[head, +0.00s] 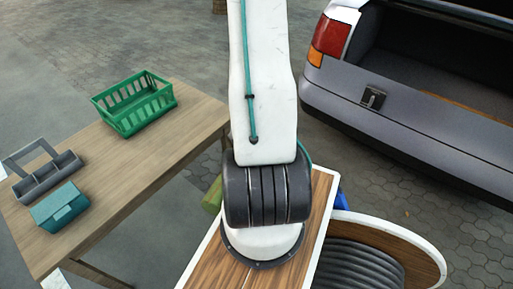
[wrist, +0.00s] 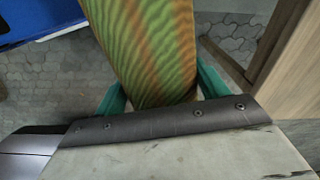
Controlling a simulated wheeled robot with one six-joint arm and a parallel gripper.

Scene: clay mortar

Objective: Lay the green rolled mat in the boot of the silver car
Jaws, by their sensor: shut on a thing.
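The green rolled mat (wrist: 150,50), with wavy green and orange-brown bands, fills the upper middle of the wrist view. My gripper (wrist: 160,92) is shut on it, with one teal finger on each side. In the head view my arm hides the gripper; a small green end of the mat (head: 212,196) shows left of the arm. The silver car (head: 400,115) stands at the upper right with its boot (head: 418,55) open. The boot looks dark and mostly empty, with a brown patch near the sill. The mat is outside the boot.
A wooden table (head: 150,150) at left bears a green basket (head: 135,105), a grey caddy (head: 45,175) and a teal box (head: 60,207). A blue thing (head: 340,200) shows partly beside my arm. Paved ground (head: 470,235) lies open below the car's bumper.

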